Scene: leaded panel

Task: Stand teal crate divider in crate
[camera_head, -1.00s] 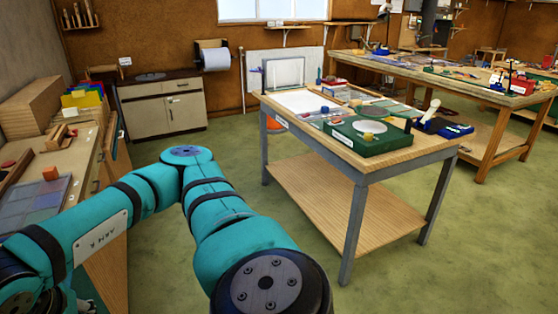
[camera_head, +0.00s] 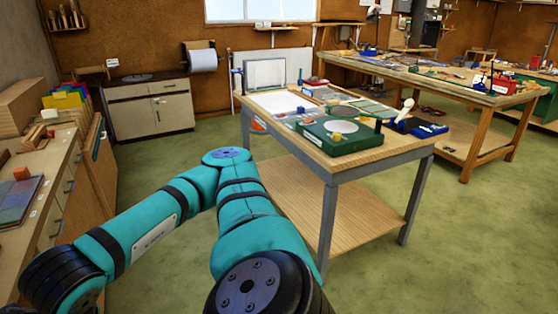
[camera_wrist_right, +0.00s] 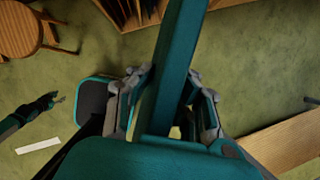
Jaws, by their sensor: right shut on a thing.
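The teal crate divider (camera_wrist_right: 178,60) is a long, flat teal piece in the right wrist view, seen nearly edge-on and running out through the top edge. My right gripper (camera_wrist_right: 168,100) is shut on it, a grey finger on either side. The divider is held above the green floor. A wooden slotted piece (camera_wrist_right: 128,12) at the top edge of that view looks like part of a crate; it is cut off, so I cannot be sure. A small dark gripper on a teal arm, apparently my left gripper (camera_wrist_right: 56,98), shows at the left; its jaws are too small to read.
A workbench (camera_head: 330,165) with a lower shelf holds a green case (camera_head: 340,138). A longer bench (camera_head: 470,90) stands behind at right. A cluttered counter (camera_head: 45,175) is at left. A wooden stool (camera_wrist_right: 25,28) shows in the wrist view. Green floor is free at right.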

